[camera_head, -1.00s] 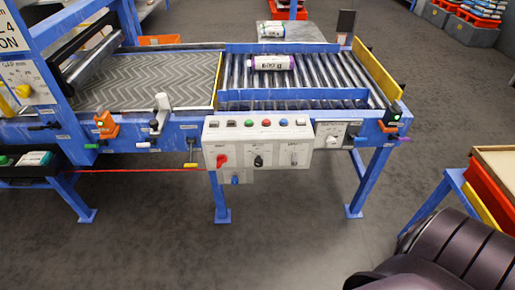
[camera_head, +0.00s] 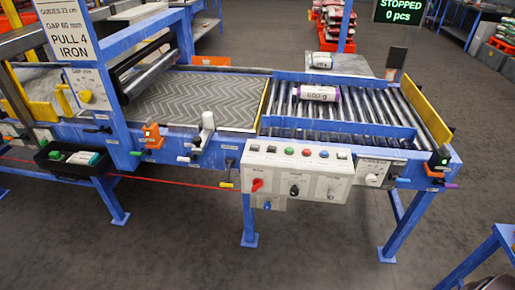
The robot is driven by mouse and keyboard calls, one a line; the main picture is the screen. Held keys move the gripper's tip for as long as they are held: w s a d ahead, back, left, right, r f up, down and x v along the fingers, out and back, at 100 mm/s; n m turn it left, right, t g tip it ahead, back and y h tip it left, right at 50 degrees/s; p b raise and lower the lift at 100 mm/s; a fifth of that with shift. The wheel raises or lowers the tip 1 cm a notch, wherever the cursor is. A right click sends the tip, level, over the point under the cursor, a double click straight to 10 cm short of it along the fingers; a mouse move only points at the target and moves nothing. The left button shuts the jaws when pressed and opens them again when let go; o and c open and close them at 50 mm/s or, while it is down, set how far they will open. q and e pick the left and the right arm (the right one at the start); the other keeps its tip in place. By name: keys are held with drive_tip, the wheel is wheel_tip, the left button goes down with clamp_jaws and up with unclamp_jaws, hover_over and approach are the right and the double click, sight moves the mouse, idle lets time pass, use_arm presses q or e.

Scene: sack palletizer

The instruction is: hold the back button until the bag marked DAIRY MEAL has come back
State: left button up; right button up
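A small white and purple bag (camera_head: 319,93) lies on the roller section (camera_head: 362,107) at the right of the conveyor; its print is too small to read for sure. A control panel (camera_head: 297,171) on the conveyor's front carries a row of coloured buttons, including green (camera_head: 289,150), red (camera_head: 306,152) and blue (camera_head: 323,154) ones, with knobs below. I cannot read which is the back button. Neither of my grippers is in view.
A display (camera_head: 400,10) reads STOPPED, 0 pcs. A patterned belt (camera_head: 190,98) lies left of the rollers, with a roller press (camera_head: 148,72) above its left end. Another bag (camera_head: 320,60) lies on a table behind. Floor in front is clear.

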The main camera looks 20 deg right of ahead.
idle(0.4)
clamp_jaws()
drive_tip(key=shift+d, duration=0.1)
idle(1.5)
